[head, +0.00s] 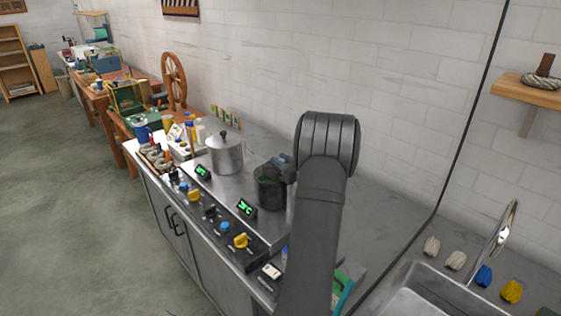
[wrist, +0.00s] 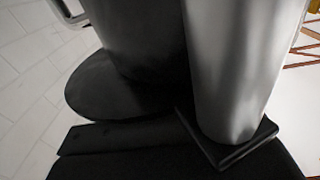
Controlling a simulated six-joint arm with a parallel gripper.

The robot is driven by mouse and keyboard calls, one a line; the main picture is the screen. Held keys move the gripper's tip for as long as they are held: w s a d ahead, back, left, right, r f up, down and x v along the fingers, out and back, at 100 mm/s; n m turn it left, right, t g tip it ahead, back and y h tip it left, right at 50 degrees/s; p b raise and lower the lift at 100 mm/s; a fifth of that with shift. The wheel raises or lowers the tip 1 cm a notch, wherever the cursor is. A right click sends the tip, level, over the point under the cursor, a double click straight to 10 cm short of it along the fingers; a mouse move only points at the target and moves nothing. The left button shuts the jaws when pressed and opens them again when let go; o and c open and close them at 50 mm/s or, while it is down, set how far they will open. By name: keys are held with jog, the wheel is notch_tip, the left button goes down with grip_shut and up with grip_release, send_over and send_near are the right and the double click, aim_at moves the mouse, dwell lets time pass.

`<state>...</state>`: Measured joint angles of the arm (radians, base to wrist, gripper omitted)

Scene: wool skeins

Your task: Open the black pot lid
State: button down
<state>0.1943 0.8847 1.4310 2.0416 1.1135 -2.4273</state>
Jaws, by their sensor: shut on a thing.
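The black pot (head: 269,194) stands on the steel counter unit, right of the steel pot. My gripper (head: 281,166) is at the top of the black pot, shut on the black pot lid. My arm and the small scale hide much of the lid and its handle. In the wrist view a dark round disc (wrist: 105,88), which looks like the lid, lies beside a dark rounded shape. A bright metal cylinder (wrist: 235,60) fills the right of that view. I cannot tell whether the lid is apart from the pot.
The lidded steel pot (head: 225,153) stands close on the left. Green displays and coloured knobs (head: 241,240) line the front edge. A sink (head: 430,290) and wool skeins (head: 484,276) are at right. Bottles and boxes crowd the counter's far end. The wall is behind.

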jog(key=d+m+t+h, duration=0.1)
jog(key=h, duration=0.1)
jog(key=d+m+t+h, duration=0.1)
jog(key=m+t+h, duration=0.1)
jog(key=shift+w+d, duration=0.15)
jog(key=shift+w, duration=0.05)
jog(key=shift+s+d+m+t+h, duration=0.1)
jog(key=shift+d+m+t+h, duration=0.15)
jog(key=shift+d+m+h, duration=0.4)
jog(key=shift+w+d+m+t+h, duration=0.1)
jog(key=shift+d+m+t+h, duration=0.1)
jog(key=shift+m+h, duration=0.7)
jog(key=shift+s+d+m+t+h, duration=0.1)
jog(key=shift+d+m+t+h, duration=0.25)
jog(key=shift+h, duration=0.8)
jog(key=shift+d, duration=0.15)
jog(key=c, duration=1.2)
grip_release()
jog(key=s, duration=0.5)
jog(key=s+d, duration=0.1)
jog(key=s, duration=0.5)
jog(key=s+d, duration=0.1)
jog(key=s, duration=0.5)
jog(key=shift+s+d, duration=0.1)
jog(key=shift+s, duration=0.05)
